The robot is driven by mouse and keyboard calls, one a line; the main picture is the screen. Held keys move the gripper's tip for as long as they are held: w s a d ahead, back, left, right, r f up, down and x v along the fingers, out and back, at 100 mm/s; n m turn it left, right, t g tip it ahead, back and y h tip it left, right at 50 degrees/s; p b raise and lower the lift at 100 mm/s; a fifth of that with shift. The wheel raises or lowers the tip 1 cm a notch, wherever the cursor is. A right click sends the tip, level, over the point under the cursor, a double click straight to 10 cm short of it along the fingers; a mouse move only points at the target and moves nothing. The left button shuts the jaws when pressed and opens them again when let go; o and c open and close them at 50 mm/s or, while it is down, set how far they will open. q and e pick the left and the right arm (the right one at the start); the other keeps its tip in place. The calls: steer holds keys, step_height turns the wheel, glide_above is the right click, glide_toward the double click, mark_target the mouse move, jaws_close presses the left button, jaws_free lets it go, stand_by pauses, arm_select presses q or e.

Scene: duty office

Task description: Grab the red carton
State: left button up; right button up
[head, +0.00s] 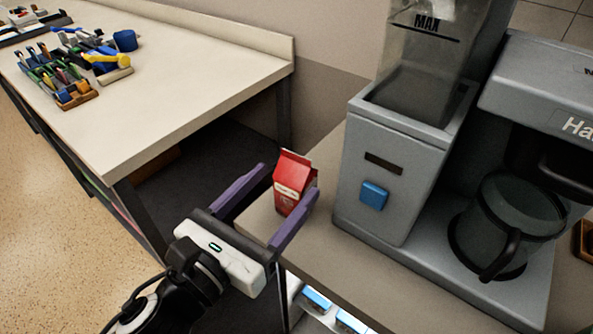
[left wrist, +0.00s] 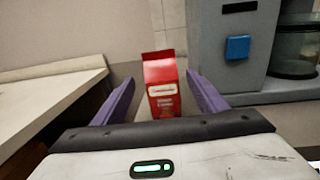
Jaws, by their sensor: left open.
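The red carton (head: 291,181) stands upright on the counter, just left of the coffee machine. It is small, with a gabled top and a white label. My left gripper (head: 279,202) is open, with its two purple fingers on either side of the carton in the head view. In the left wrist view the carton (left wrist: 161,85) shows between and beyond the fingers of the left gripper (left wrist: 160,92), upright. I cannot tell whether either finger touches it. My right gripper is in neither view.
The grey coffee machine (head: 391,180) with a glass pot (head: 507,226) stands right of the carton. A pale worktop (head: 190,75) on the left holds pens and tools (head: 66,75). A dark gap lies between the two surfaces. Blue-topped items (head: 317,297) sit below the counter.

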mark_target(289, 180)
arm_select(q)
steer(key=x, duration=0.3)
steer(key=shift+s+d+r, duration=0.1)
steer(key=shift+d+r, duration=0.15)
steer(key=p+x, duration=0.1)
steer(key=x, duration=0.4)
steer(key=shift+w+r, duration=0.15)
steer(key=shift+w, duration=0.15)
steer(key=shift+r, duration=0.1)
steer(key=c, duration=1.3)
